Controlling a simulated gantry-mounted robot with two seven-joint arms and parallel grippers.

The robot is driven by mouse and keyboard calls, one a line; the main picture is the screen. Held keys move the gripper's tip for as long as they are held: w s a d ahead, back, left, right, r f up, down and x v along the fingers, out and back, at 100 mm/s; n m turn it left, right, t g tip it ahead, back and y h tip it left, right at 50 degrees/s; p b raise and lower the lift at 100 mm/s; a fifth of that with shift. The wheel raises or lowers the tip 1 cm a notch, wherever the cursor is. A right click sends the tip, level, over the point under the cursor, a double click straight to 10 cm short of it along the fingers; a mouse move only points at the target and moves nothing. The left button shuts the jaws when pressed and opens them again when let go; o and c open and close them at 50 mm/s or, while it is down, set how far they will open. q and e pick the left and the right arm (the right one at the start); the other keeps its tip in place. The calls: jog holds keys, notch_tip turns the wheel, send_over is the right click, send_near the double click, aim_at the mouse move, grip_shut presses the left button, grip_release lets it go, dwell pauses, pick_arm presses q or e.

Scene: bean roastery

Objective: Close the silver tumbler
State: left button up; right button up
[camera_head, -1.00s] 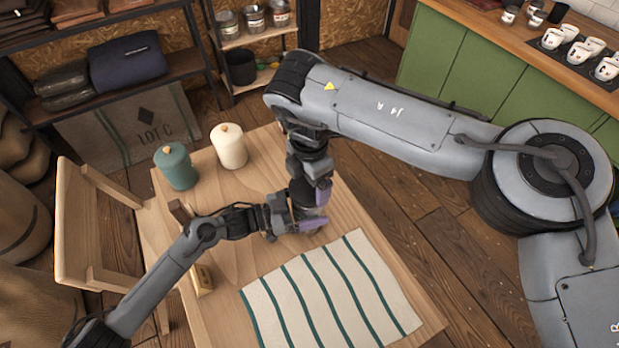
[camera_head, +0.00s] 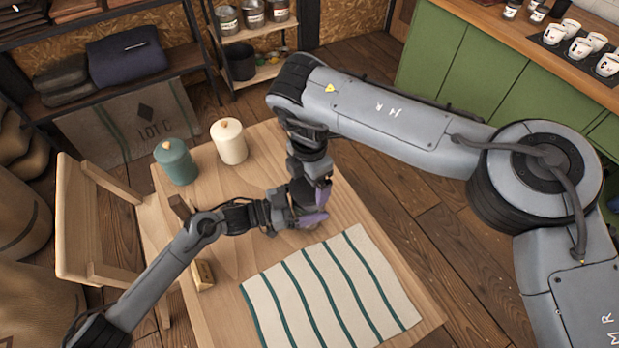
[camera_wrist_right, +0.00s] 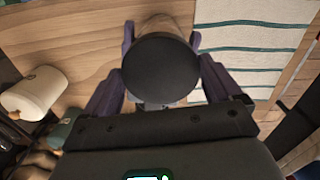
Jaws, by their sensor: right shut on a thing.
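The silver tumbler (camera_wrist_right: 163,27) shows in the right wrist view as a shiny cylinder beyond a dark round lid (camera_wrist_right: 160,76). The lid covers much of it, and I cannot tell whether the lid is seated. My right gripper (camera_head: 322,197) points down over the table and is shut on the lid; its purple fingers (camera_wrist_right: 160,80) flank the lid in the wrist view. My left gripper (camera_head: 310,219) reaches in from the left, low at the tumbler and just below the right one. Its grip is hidden. In the head view the grippers hide most of the tumbler.
A teal canister (camera_head: 176,163) and a cream canister (camera_head: 229,143) stand at the table's back left. A striped cloth (camera_head: 330,287) lies to the front right. A small wooden block (camera_head: 203,274) lies near the left edge. A chair (camera_head: 100,222) stands at the left.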

jog(key=shift+f, duration=0.4)
pick_arm(q)
jog(key=c, duration=0.6)
pick_arm(e)
jog(key=m, duration=1.3)
jog(key=shift+s, duration=0.15)
jog(key=m, duration=0.6)
jog(key=shift+s+f+m, duration=0.1)
jog(key=shift+m, duration=0.2)
jog(key=m, duration=0.4)
jog(key=shift+a, duration=0.15)
jog(key=m, duration=0.3)
jog(key=shift+m, duration=0.3)
